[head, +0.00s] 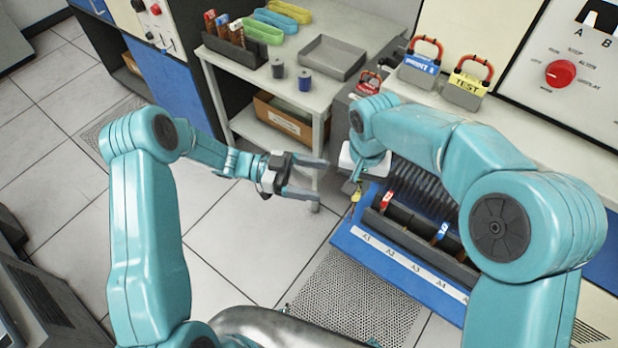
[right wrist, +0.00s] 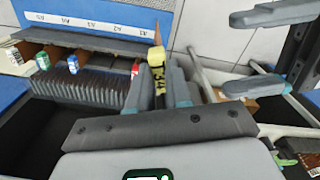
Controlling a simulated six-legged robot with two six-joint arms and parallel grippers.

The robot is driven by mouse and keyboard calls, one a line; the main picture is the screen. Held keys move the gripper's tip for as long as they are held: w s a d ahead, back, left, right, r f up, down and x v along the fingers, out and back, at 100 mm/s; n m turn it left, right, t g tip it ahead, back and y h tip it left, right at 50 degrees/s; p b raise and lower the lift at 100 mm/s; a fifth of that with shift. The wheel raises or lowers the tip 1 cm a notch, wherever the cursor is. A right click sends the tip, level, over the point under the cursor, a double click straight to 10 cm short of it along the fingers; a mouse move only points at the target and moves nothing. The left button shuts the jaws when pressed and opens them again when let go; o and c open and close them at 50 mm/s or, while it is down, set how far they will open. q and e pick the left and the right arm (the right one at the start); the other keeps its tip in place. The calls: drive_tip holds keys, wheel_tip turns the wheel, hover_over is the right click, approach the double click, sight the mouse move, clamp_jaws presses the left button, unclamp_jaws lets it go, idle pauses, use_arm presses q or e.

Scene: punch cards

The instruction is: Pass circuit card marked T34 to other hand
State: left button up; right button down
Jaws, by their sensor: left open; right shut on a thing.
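A circuit card with a yellow tag (right wrist: 158,72) stands between the fingers of my right gripper (right wrist: 157,92) in the right wrist view, its pointed brownish end sticking out beyond them. Dark characters show on the tag but are hard to read. In the head view the yellow tag (head: 356,194) is small, just below my right gripper (head: 354,178), and the rest of the card is mostly hidden. My left gripper (head: 321,179) is open and empty, its fingers pointing at the right gripper from the left with a small gap. Its two fingers also show in the right wrist view (right wrist: 231,52), beside the card.
A blue-edged slot rack (head: 350,232) marked A1 to A4 lies below my right arm, holding a red-tagged card (head: 387,200) and a blue-tagged card (head: 442,232). A cart behind bears a grey tray (head: 333,44), spools (head: 304,80) and a card holder (head: 234,46). Floor at left is clear.

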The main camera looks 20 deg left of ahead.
use_arm(q)
drive_tip(key=d, duration=1.1)
drive_tip(key=shift+w+d+m+g, duration=0.25)
drive_tip(key=shift+d+m+g, duration=0.05)
drive_tip(key=shift+d, duration=0.05)
drive_tip(key=c, duration=0.8)
use_arm(e)
drive_tip(key=c, duration=1)
unclamp_jaws()
